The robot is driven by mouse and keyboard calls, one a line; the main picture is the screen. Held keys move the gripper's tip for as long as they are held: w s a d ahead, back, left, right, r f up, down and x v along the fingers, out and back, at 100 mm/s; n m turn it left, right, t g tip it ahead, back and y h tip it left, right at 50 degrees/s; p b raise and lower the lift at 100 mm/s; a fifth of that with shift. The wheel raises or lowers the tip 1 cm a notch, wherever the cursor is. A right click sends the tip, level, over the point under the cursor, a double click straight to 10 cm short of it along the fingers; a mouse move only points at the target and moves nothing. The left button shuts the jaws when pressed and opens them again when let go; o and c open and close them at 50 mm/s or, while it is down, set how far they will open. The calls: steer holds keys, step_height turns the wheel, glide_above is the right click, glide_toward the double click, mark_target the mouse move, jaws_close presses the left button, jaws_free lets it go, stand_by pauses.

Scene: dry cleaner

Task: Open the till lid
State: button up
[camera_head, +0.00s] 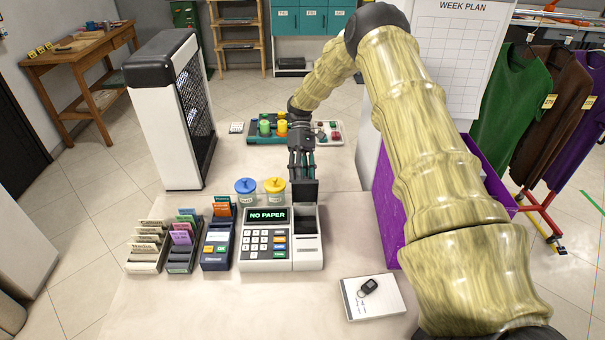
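The till (266,253) stands on the counter, white and grey with a keypad and a display reading "NO PAPER". At its right side, a dark lid (305,191) stands raised at the back of an open dark compartment (303,221). My gripper (301,174) points down just behind and above the raised lid. Its fingertips are close to the lid or partly behind it, and I cannot tell whether they touch it. The fingers look close together, but their opening is not clear from here.
Left of the till are a card terminal (217,246) and ticket racks (181,251). Two lidded jars (246,193) stand behind it. A notepad with a key fob (368,287) lies front right. The counter's front left is clear.

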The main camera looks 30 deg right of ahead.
steer(key=shift+s+d+r, duration=0.1)
steer(key=shift+d+r, duration=0.05)
steer(key=shift+d, duration=0.2)
steer(key=v, duration=1.2)
stand_by(0.4)
steer(key=shift+a, duration=0.1)
